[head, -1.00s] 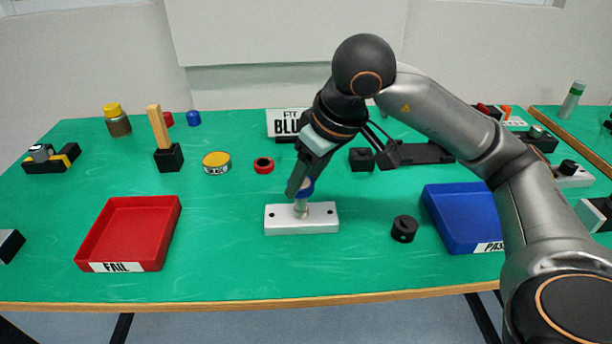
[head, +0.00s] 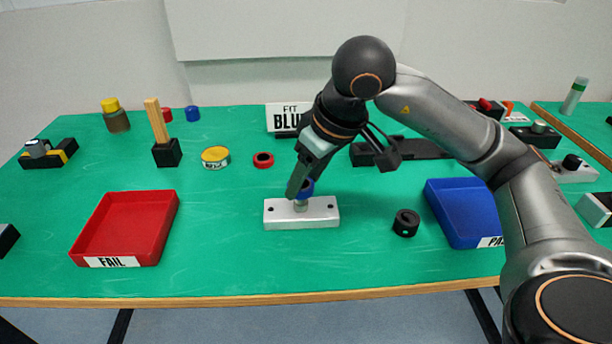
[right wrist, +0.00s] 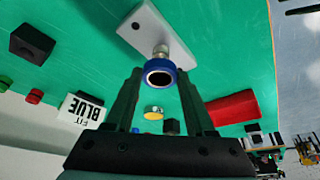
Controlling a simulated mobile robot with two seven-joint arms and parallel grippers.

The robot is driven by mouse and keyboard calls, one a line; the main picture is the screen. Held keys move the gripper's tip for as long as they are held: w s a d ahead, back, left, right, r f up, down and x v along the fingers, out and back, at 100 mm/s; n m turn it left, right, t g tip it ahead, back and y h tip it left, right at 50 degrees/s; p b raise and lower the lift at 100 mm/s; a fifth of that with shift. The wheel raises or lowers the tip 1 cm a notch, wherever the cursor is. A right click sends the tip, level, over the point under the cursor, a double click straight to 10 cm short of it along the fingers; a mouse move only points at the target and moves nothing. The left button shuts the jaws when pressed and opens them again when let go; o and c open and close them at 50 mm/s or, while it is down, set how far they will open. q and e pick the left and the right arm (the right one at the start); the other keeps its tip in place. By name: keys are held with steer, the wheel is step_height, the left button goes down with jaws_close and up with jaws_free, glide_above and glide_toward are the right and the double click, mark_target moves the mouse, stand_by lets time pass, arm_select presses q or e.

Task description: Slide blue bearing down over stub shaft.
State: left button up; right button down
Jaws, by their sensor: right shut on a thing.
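The blue bearing (head: 307,187) is a small blue ring with a pale inner ring and a dark bore. My right gripper (head: 301,190) is shut on it, and in the right wrist view the bearing (right wrist: 158,75) sits between the fingertips. The metal stub shaft (head: 301,206) stands upright on a white block (head: 322,213). The bearing is at the shaft's upper end, and the shaft's lower part shows below it. I cannot tell how far the bearing is around the shaft. In the right wrist view the shaft (right wrist: 161,51) shows just beyond the bearing. My left gripper is not in view.
A red FAIL tray (head: 125,228) is at left and a blue PASS tray (head: 465,212) at right. A black ring part (head: 405,223) stands right of the block. A red ring (head: 263,160), a yellow-topped tin (head: 215,157) and a "FIT BLUE" sign (head: 288,116) are behind.

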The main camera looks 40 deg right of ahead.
steer(key=shift+f+b, duration=0.4)
steer(key=shift+f, duration=0.1)
steer(key=shift+c, duration=0.9)
jaws_free()
steer(key=shift+r, duration=0.15)
steer(key=p+v, duration=0.3)
steer(key=v, duration=0.9)
steer(key=shift+r, duration=0.15)
steer(key=shift+s, duration=0.15)
